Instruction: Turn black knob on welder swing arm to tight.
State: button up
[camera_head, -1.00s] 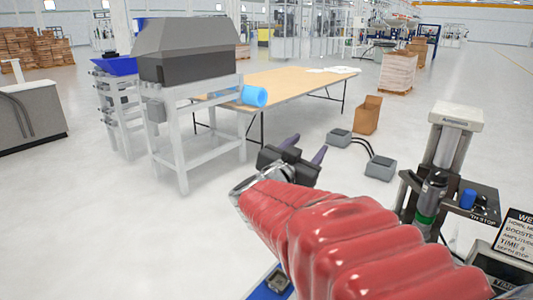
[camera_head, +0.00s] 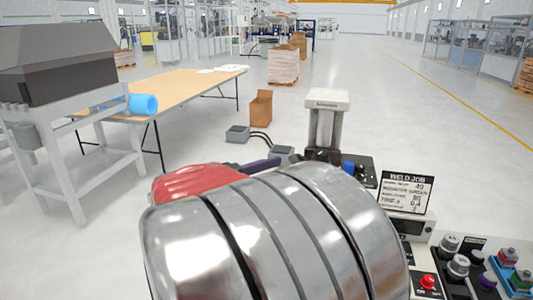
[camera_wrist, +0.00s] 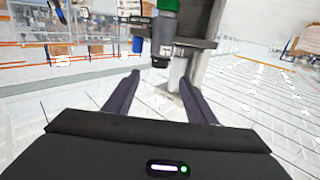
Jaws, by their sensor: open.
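My gripper (camera_wrist: 158,77) is open and empty, with its two dark purple fingers apart in the wrist view. Ahead of it hangs the welder's cylinder (camera_wrist: 163,28), grey with a green band above and a dark tip (camera_wrist: 160,62). The tip is apart from the fingers. In the head view the welder (camera_head: 325,125) has a white top and grey columns, and my arm covers its lower part. A purple finger (camera_head: 262,163) shows beyond my arm. I cannot make out the black knob on the swing arm in either view.
A control panel with knobs (camera_head: 458,267) and a red button (camera_head: 428,282) stands at right, below the weld job sign (camera_head: 405,192). A wooden table (camera_head: 185,88) stands at left. Open floor lies beyond the welder.

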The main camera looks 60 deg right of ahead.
aim_at(321, 155)
jog(key=shift+x, duration=6.85)
jog(key=c, duration=1)
